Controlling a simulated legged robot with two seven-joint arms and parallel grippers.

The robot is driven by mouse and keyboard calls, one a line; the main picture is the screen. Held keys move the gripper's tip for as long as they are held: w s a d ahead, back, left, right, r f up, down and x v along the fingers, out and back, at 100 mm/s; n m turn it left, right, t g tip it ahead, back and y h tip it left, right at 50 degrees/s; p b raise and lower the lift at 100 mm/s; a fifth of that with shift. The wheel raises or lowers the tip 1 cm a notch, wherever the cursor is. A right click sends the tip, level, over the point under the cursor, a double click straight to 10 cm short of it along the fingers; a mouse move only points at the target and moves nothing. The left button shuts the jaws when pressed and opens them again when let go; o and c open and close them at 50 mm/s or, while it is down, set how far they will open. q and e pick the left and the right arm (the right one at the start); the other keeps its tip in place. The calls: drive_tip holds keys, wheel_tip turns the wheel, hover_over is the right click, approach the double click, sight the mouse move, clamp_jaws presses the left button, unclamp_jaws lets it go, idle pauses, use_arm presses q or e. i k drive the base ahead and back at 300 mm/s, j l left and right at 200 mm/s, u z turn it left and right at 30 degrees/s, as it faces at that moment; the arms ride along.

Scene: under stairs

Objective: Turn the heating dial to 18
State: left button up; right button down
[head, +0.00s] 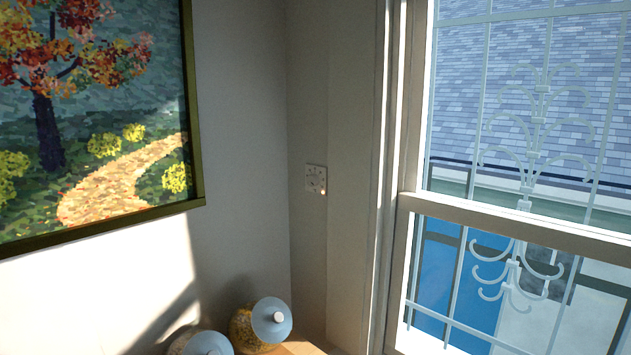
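The heating dial (316,180) is a small, pale, square plate on the narrow wall between the room's corner and the window. It has a round marked face, and a small bright orange spot shows at its lower right. Its numbers and its setting are too small to read. Neither of my grippers shows in the head view, and nothing touches the dial.
A framed painting (95,120) hangs on the left wall. A tall window (520,180) with a metal grille fills the right. Below, two jars with pale blue lids (272,318) (208,343) stand at a wooden surface (300,348). The space before the dial looks clear.

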sight(313, 179)
drive_tip(key=i+z, duration=0.25)
drive_tip(key=z, duration=0.2)
drive_tip(key=i+j+z, duration=0.1)
drive_tip(key=z, duration=0.3)
drive_tip(key=i+j+z, duration=0.2)
drive_tip(key=z, duration=0.25)
drive_tip(key=i, duration=0.1)
